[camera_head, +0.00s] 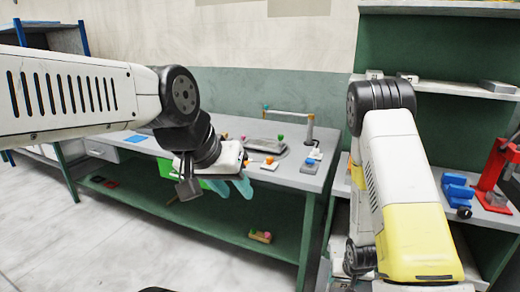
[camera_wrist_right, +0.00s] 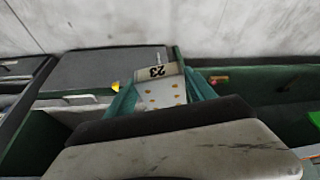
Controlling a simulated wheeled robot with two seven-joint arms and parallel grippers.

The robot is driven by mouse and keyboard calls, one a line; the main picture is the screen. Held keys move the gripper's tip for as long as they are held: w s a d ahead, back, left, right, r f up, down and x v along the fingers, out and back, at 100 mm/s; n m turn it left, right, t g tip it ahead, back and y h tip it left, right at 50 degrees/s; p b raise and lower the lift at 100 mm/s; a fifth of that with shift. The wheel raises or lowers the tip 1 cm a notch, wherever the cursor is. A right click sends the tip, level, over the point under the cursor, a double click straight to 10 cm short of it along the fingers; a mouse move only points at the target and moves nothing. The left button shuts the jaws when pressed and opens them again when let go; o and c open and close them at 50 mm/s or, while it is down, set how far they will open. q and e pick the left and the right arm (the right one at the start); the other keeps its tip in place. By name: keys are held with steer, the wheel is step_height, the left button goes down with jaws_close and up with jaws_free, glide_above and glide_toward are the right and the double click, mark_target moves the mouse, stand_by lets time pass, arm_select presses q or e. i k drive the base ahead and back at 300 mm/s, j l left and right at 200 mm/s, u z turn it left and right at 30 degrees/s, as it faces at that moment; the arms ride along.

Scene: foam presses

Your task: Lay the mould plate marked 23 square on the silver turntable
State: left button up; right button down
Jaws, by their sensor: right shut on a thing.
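The mould plate marked 23 (camera_wrist_right: 162,94) is pale with orange dots and shows in the right wrist view. My right gripper (camera_wrist_right: 160,84) is shut on it, with a teal finger on either side. In the head view my right arm reaches down at the right, and its fingers are not clearly visible. My left gripper (camera_head: 232,187) hangs in front of the workbench, its teal fingers apart and nothing seen between them. A flat grey round-cornered piece (camera_head: 262,144) lies on the workbench; I cannot tell whether it is the silver turntable.
The grey-topped workbench (camera_head: 130,146) has a green lower shelf and carries small coloured parts. A green shelf unit stands at the right, with a red press (camera_head: 497,170) and blue blocks (camera_head: 457,190). Pale floor (camera_head: 110,245) lies open at the lower left.

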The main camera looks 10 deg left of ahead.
mark_target(262, 144)
steer(key=i+j, duration=0.1)
steer(key=j, duration=0.3)
steer(key=i+j, duration=0.1)
steer(key=j, duration=0.3)
steer(key=i+j, duration=0.1)
steer(key=j, duration=0.3)
steer(key=i+j+u, duration=0.1)
steer(key=j, duration=0.25)
steer(key=i+j, duration=0.1)
steer(key=j, duration=0.3)
steer(key=i+j, duration=0.15)
steer(key=j, duration=0.25)
